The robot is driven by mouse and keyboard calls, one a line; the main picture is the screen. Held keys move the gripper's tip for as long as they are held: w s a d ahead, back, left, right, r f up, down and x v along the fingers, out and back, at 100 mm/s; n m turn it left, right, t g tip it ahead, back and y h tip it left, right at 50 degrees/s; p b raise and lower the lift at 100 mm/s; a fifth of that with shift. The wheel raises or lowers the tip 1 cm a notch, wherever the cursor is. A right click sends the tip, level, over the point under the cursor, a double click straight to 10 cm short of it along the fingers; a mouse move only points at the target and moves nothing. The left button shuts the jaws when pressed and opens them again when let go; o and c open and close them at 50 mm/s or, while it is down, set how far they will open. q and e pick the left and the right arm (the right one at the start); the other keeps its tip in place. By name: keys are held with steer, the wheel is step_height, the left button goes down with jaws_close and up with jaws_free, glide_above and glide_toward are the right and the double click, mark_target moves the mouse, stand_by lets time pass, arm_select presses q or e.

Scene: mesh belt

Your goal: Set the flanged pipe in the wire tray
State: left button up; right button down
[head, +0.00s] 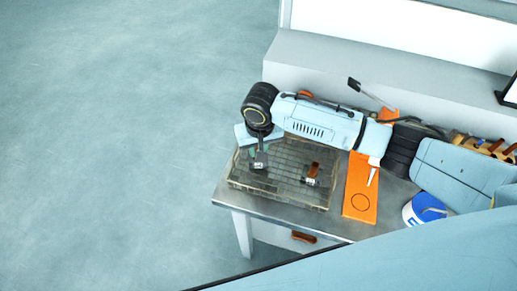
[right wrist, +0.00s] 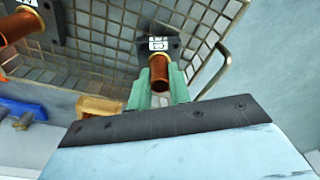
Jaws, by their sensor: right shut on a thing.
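The wire tray (head: 240,181) is a mesh basket on the table in the head view; its mesh and rim also show in the right wrist view (right wrist: 100,38). My right gripper (right wrist: 160,84) has green fingers shut around the copper-brown barrel of a flanged pipe (right wrist: 159,72). The pipe's dark square flange with a white label points away from the gripper, over the mesh. In the head view my right gripper (head: 255,152) reaches down over the tray's left part, with the flange (head: 260,164) below it. I cannot tell whether the flange touches the mesh. My left gripper is not in view.
A second flanged pipe (head: 312,174) is in the tray's right part, also in the wrist view (right wrist: 22,24). An orange board (head: 360,185) lies right of the tray, then a blue-white tub (head: 412,213). An orange-handled tool and a dark scraper (head: 354,84) are behind.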

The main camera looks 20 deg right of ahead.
steer(key=shift+w+f, duration=0.1)
steer(key=shift+f, duration=0.25)
steer(key=shift+f, duration=0.1)
steer(key=c, duration=1.3)
jaws_free()
step_height(320, 180, up, 12)
steer(key=s, duration=0.1)
steer(key=shift+s+p, duration=0.3)
steer(key=shift+p, duration=0.05)
